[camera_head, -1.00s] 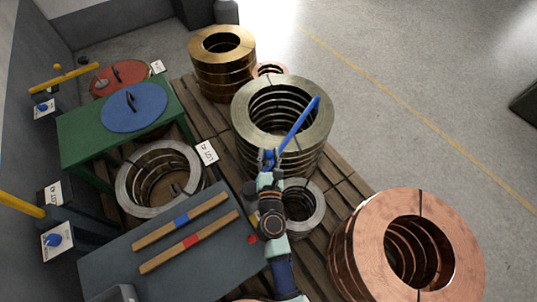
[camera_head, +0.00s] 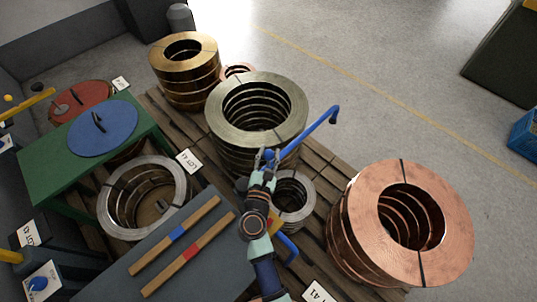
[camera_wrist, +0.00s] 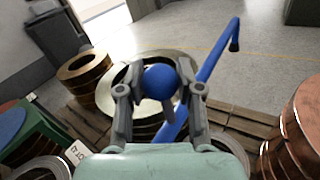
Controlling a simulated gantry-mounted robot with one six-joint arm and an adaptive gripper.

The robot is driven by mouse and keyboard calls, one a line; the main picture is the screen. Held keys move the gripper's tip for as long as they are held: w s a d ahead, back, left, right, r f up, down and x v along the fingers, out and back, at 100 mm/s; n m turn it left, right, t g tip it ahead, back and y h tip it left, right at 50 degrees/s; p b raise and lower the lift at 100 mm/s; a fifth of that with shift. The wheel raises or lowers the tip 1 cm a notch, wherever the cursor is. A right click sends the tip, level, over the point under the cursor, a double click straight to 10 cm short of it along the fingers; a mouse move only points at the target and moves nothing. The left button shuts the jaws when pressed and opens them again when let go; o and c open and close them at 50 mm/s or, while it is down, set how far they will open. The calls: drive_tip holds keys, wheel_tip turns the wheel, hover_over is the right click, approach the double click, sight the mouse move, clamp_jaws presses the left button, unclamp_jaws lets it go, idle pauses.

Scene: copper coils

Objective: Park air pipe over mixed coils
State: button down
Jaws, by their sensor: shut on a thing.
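A blue air pipe (camera_head: 311,128) with a bent end extends up and right from my gripper (camera_head: 268,157). My gripper is shut on the pipe's blue ball-shaped part, which shows between the fingers in the wrist view (camera_wrist: 160,82). The pipe (camera_wrist: 211,65) ends in a hooked tip at upper right there. A tall silver-grey coil stack (camera_head: 222,118) stands just behind the gripper, and the pipe passes by its right side. A small steel coil (camera_head: 305,189) lies beside my arm. A large copper coil stack (camera_head: 357,208) stands at right, and a brass stack (camera_head: 184,72) at far left.
The coils stand on a wooden slatted pallet (camera_head: 333,160). A green table (camera_head: 50,165) with a blue disc lid (camera_head: 103,135) and a dark bench with two wooden bars (camera_head: 190,252) are at left. Open floor lies at right and behind.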

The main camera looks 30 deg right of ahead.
drive_tip(key=c, duration=0.7)
unclamp_jaws()
drive_tip(key=shift+c, duration=0.2)
drive_tip(key=v, duration=1.2)
drive_tip(key=shift+d, duration=0.1)
